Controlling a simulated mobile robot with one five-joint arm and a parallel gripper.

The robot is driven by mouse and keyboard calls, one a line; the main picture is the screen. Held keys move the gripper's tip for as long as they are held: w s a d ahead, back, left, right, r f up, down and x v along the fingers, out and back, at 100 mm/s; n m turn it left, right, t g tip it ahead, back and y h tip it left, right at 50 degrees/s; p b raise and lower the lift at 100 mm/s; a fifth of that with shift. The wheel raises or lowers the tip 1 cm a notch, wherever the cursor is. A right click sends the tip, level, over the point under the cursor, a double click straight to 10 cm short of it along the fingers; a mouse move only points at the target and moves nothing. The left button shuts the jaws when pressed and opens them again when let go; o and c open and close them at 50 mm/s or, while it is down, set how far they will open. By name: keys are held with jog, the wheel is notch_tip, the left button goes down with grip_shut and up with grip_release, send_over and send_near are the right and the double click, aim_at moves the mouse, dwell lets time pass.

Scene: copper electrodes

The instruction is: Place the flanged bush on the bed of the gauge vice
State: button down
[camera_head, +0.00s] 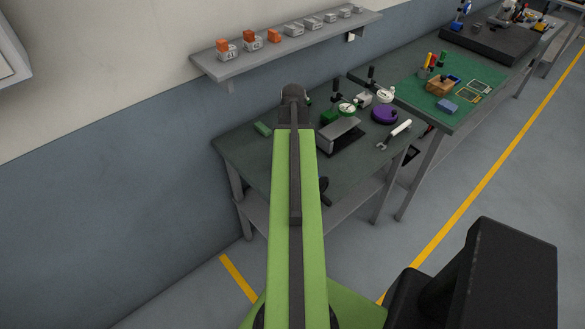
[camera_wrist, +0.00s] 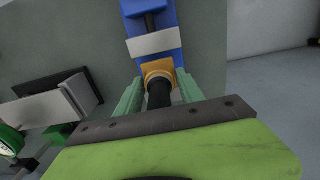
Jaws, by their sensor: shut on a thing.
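In the wrist view a tan, round-ended piece, which I take as the flanged bush (camera_wrist: 157,74), sits between the green fingers of my gripper (camera_wrist: 160,82), which is shut on it. A dark cylinder runs from it toward the palm; I cannot tell whether it is part of the bush. Just beyond is a blue vice (camera_wrist: 168,66) with a pale grey block across it, which I take as the gauge vice. I cannot tell whether the bush touches it. In the head view my arm hides the bush and fingers.
The dark green bench (camera_head: 245,150) carries a grey angled block (camera_head: 340,136), a purple round thing (camera_head: 384,114), dial gauges (camera_head: 347,108) and a wrench (camera_head: 394,135). The bench's left part is mostly clear.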

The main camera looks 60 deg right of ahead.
jog(key=shift+w+f, duration=0.15)
jog(key=shift+w, duration=0.1)
notch_tip(320, 180, down, 4)
jog(key=b, duration=0.4)
jog(key=shift+f, duration=0.15)
jog(key=shift+s+r, duration=0.1)
jog(key=shift+r, duration=0.1)
jog(key=shift+f, duration=0.1)
jog(key=c, duration=0.7)
grip_release()
jog(key=shift+a, duration=0.1)
notch_tip(320, 180, up, 12)
jog(key=p, duration=1.2)
jog(key=shift+r, duration=0.25)
jog(key=shift+f, duration=0.1)
